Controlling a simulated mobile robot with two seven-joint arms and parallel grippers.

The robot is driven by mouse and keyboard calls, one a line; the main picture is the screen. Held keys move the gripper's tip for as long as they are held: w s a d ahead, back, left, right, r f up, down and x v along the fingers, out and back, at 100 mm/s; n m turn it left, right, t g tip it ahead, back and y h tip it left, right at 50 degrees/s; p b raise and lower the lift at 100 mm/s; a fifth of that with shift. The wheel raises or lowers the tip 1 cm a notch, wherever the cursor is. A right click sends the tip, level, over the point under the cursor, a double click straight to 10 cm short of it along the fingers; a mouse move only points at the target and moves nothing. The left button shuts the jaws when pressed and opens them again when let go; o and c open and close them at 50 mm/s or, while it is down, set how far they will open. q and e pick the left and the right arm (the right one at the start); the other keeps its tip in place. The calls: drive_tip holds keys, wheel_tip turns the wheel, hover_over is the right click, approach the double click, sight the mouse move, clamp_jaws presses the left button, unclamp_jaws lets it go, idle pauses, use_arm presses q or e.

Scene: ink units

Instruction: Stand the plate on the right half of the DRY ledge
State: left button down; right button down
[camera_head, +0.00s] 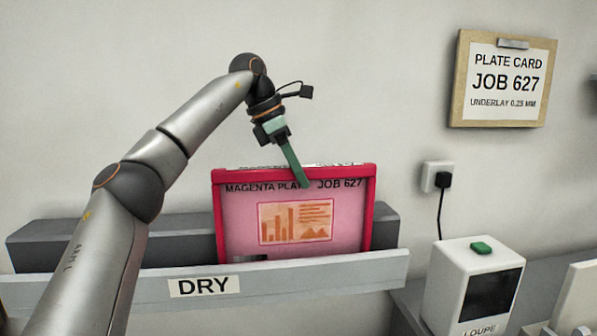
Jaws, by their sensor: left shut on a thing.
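The magenta plate (240,205), a pink panel with a red frame marked "JOB 627", stands upright in the DRY ledge (330,275), behind its grey front lip. It sits on the right part of the ledge, with its lower edge hidden by the lip. My left gripper (303,180) comes down from above and is shut on the plate's top edge, near the middle. A green finger shows in front of the plate; the other finger is hidden. My right gripper is not in view.
A plate card (502,80) reading "JOB 627" hangs on the wall. A white loupe box (460,290) with a green button stands right of the ledge on a grey counter. A black plug (442,181) sits in a wall socket. The ledge left of the plate is bare.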

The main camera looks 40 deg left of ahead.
use_arm(q)
drive_tip(key=shift+f, duration=0.35)
idle(0.5)
drive_tip(key=c, duration=0.6)
unclamp_jaws()
drive_tip(key=shift+o, duration=0.2)
drive_tip(key=p+v, duration=0.4)
drive_tip(key=v, duration=0.8)
drive_tip(key=shift+r+p, duration=0.2)
drive_tip(key=shift+p, duration=0.2)
drive_tip(key=shift+s+a, duration=0.1)
